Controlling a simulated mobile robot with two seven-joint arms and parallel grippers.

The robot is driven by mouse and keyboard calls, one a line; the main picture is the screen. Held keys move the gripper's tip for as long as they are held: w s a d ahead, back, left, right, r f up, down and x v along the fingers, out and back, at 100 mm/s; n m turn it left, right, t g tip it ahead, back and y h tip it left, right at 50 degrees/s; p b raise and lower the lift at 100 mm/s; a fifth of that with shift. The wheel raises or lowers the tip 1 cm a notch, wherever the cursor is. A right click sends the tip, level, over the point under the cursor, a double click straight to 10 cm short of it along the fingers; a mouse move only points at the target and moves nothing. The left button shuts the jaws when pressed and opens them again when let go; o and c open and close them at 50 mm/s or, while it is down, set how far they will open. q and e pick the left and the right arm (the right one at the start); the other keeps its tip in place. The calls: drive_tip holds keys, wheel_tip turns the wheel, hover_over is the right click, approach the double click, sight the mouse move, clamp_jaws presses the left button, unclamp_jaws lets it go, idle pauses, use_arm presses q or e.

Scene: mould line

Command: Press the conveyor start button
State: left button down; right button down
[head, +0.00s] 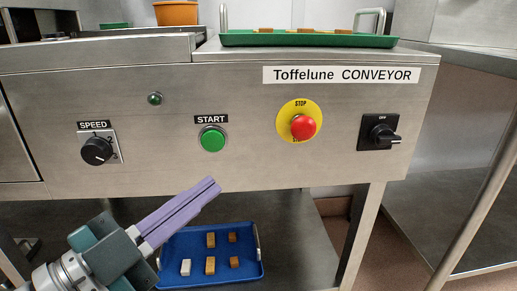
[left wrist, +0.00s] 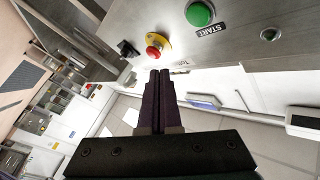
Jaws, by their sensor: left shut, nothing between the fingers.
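The green START button (head: 212,139) sits on the steel conveyor panel (head: 250,90), under a label reading START. It also shows at the top of the left wrist view (left wrist: 199,13). My left gripper (head: 212,186) has its purple fingers together with nothing between them. In the head view its tips show below the START button, apart from it. In the left wrist view the closed fingers (left wrist: 159,75) point up the picture, below and left of the button. My right gripper is in neither view.
The red STOP button (head: 303,127) on its yellow plate and a black rotary switch (head: 380,133) are right of START. The SPEED knob (head: 97,150) and a small green lamp (head: 155,99) are left. A blue tray (head: 210,277) with several small blocks lies below.

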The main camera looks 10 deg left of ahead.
use_arm(q)
drive_tip(key=shift+s, duration=0.1)
drive_tip(key=b, duration=0.4)
approach(213, 141)
drive_tip(key=shift+w+d+r, duration=0.2)
drive_tip(key=shift+w+d, duration=0.85)
drive_tip(key=shift+d, duration=0.15)
drive_tip(key=shift+w+d+r, duration=0.2)
drive_tip(key=shift+w+d, duration=0.85)
drive_tip(key=shift+d, duration=0.15)
drive_tip(key=shift+w, duration=0.1)
drive_tip(key=shift+w+a, duration=0.1)
drive_tip(key=shift+w, duration=0.2)
